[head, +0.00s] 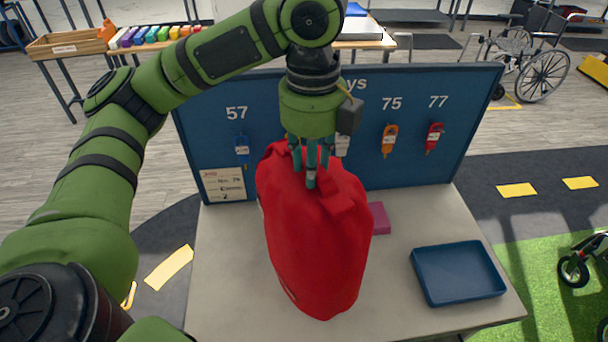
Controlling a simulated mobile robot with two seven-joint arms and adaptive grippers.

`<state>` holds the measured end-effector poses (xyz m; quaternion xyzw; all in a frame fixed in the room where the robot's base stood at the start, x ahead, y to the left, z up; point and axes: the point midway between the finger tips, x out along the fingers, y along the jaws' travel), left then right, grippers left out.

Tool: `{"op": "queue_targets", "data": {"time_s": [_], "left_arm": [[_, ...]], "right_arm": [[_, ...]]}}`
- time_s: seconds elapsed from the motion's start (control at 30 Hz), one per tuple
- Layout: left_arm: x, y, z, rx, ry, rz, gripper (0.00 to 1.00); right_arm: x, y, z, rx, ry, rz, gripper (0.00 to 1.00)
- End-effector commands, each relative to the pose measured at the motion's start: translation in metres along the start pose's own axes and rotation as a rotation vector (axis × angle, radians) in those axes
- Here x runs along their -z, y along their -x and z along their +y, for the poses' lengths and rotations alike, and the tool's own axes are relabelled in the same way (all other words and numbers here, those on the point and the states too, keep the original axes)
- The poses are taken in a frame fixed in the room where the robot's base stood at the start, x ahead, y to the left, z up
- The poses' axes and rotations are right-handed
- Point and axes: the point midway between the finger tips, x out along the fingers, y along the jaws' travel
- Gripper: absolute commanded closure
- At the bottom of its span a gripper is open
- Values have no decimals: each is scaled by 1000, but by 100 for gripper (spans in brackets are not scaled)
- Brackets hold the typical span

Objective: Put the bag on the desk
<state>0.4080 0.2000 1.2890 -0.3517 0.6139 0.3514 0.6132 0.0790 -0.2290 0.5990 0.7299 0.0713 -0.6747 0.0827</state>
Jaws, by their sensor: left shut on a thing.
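The red bag (318,240) is in the middle of the head view, upright, in front of the blue key board and over the desk (228,290). My left gripper (311,172) points down at the bag's top and is shut on it. The bag hides the desk behind and under it, so I cannot tell whether its bottom touches the desk top. My right gripper is not in view.
A blue tray (457,273) lies on the desk's right side, and a pink block (379,218) lies beside the bag. The blue board (465,110) with hanging keys stands at the back edge. The desk's left front is clear. A wheelchair (525,60) stands far right.

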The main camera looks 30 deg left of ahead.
Motion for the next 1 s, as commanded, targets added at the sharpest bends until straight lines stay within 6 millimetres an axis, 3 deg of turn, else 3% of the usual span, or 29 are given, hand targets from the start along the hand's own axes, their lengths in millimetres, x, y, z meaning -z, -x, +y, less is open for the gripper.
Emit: {"op": "queue_targets", "data": {"time_s": [0.13,0.5,0.87,0.9,0.97,1.0], "left_arm": [[-14,-7,5,3,1,0,100],[-17,-46,6,2,0,-1,100],[-16,-51,6,3,-1,0,100],[-16,-53,6,1,-1,1,64],[-16,-52,6,2,-1,0,44],[-16,-52,6,2,-1,0,44]], "right_arm": [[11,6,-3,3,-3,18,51],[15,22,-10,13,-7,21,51],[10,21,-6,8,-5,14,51],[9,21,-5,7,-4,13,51],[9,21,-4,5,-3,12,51],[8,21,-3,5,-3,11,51]]}}
